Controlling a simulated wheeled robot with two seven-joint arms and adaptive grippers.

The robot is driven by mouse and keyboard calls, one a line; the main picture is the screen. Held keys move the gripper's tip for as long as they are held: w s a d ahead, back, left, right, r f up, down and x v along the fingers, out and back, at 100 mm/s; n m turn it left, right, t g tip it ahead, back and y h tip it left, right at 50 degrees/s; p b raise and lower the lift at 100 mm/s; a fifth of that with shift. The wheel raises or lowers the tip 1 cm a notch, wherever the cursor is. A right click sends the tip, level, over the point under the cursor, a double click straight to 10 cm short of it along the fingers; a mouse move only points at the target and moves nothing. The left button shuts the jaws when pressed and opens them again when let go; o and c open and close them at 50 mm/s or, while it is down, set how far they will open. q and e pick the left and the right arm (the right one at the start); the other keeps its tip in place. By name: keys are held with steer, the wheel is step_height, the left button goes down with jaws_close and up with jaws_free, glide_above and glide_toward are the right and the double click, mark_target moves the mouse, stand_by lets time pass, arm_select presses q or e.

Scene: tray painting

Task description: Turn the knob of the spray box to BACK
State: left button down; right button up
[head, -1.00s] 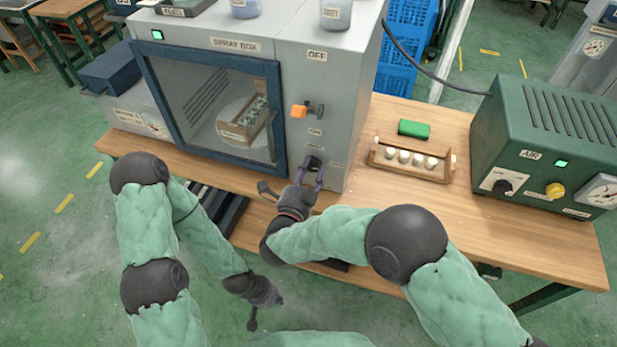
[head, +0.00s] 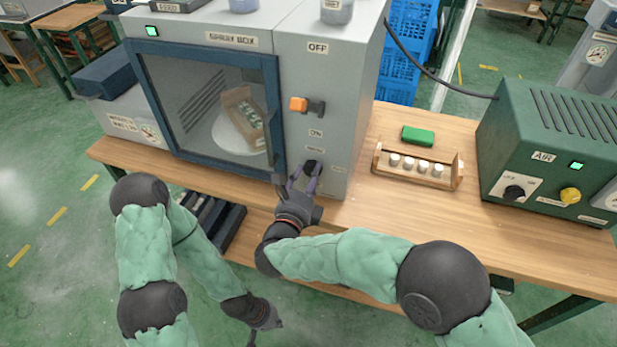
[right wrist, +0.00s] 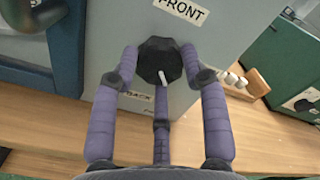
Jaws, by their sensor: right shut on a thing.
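The grey spray box (head: 290,70) stands on the bench with its glass door shut. Its black knob (head: 311,168) is low on the right-hand panel; in the right wrist view the knob (right wrist: 158,60) has a white pointer mark directed downward. A FRONT label (right wrist: 183,9) is above it, and a BACK label (right wrist: 138,96) at lower left is partly covered by a finger. My right gripper (head: 303,180) is shut on the knob, its purple fingers around it. Inside, a tray (head: 243,112) sits on a round turntable (head: 229,140).
An orange-tipped switch (head: 306,105) sits above the knob, by the OFF label. Right of the box are a wooden rack (head: 415,180) with white-topped pieces, a green block (head: 417,135) and a green AIR unit (head: 545,140). Bare bench lies in front of the rack.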

steer(key=shift+d+f+m, duration=0.1)
steer(key=shift+f+m, duration=0.05)
steer(key=shift+m, duration=1.8)
steer(key=shift+d+f+m, duration=0.1)
steer(key=shift+m, duration=1.85)
steer(key=shift+a+f, duration=0.1)
steer(key=shift+f, duration=0.1)
steer(key=o, duration=1)
steer(key=shift+c, duration=0.2)
steer(key=shift+o, duration=1)
steer(key=shift+r, duration=0.15)
steer(key=shift+s+a, duration=0.1)
